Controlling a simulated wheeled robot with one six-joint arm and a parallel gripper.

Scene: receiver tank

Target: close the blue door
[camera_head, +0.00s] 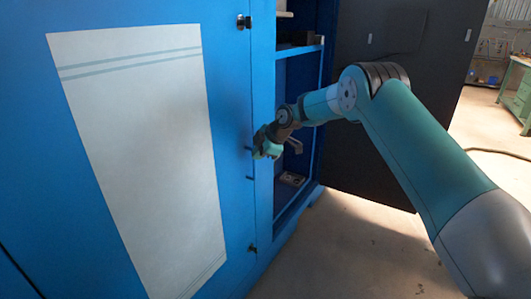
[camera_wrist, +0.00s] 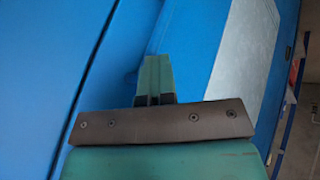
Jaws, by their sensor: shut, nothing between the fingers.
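A large blue door panel (camera_head: 226,120) with a pale grey rectangle (camera_head: 145,150) on it fills the left of the head view. Black fittings sit at its right edge. Right of it, a blue cabinet opening (camera_head: 300,85) stands uncovered, with a dark panel (camera_head: 385,120) swung out on its right; I cannot tell whether that is the inner face of another door. My gripper (camera_head: 266,148) is in front of the strip between the blue panel and the opening. In the wrist view its fingers (camera_wrist: 156,72) are together and empty before blue surfaces; contact is unclear.
Shelves and a few small items (camera_head: 291,179) show inside the cabinet. Bare concrete floor (camera_head: 345,250) lies in front. A green workbench (camera_head: 520,95) stands at the far right, and a dark cable (camera_head: 498,153) lies on the floor near it.

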